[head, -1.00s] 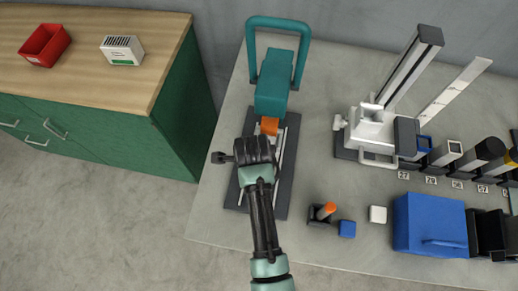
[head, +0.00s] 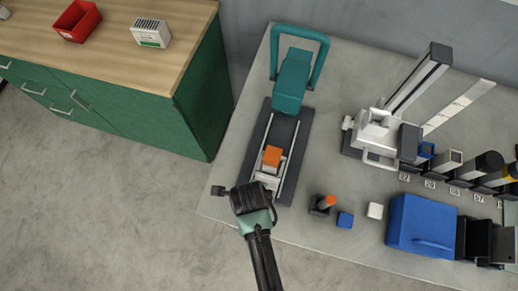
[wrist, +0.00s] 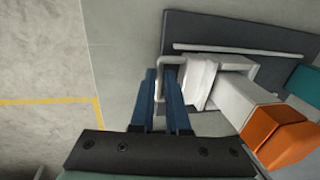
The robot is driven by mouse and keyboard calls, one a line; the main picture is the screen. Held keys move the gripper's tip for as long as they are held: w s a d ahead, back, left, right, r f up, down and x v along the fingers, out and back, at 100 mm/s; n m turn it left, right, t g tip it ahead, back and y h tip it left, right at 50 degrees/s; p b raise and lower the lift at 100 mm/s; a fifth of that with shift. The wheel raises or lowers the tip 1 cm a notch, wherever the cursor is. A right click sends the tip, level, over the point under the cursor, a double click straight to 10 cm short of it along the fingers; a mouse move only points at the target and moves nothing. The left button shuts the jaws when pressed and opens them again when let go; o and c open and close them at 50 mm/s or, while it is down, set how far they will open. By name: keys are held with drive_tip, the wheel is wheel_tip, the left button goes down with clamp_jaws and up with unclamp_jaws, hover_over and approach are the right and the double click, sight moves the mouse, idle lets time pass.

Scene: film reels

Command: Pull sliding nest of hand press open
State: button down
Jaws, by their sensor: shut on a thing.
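The teal hand press (head: 292,80) stands on a dark base plate (head: 262,125) with two light rails. Its pale sliding nest (head: 266,181) sits at the front end of the rails, clear of the press head. An orange block (head: 272,156) rests on the nest; it also shows in the wrist view (wrist: 278,137). In the wrist view my gripper (wrist: 163,85) has its blue fingers closed on the nest's light grey bar handle (wrist: 166,62). In the head view the gripper body hides the handle.
A grey stand with a tilted column (head: 376,130) is to the right. A small holder with an orange-topped peg (head: 322,204), a blue cube (head: 345,220), a white cube (head: 375,210) and a blue box (head: 421,225) lie nearer the front edge. A green cabinet (head: 170,125) is left.

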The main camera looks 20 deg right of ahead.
drive_tip(key=c, duration=0.9)
unclamp_jaws()
drive_tip(key=shift+r, duration=0.15)
drive_tip(key=r, duration=0.4)
drive_tip(key=s+a+r, duration=0.1)
drive_tip(key=r, duration=0.3)
drive_tip(key=s+r, duration=0.1)
drive_tip(key=r, duration=0.3)
drive_tip(key=shift+a+r+b, duration=0.15)
drive_tip(key=shift+r+b, duration=0.1)
drive_tip(key=shift+b, duration=0.15)
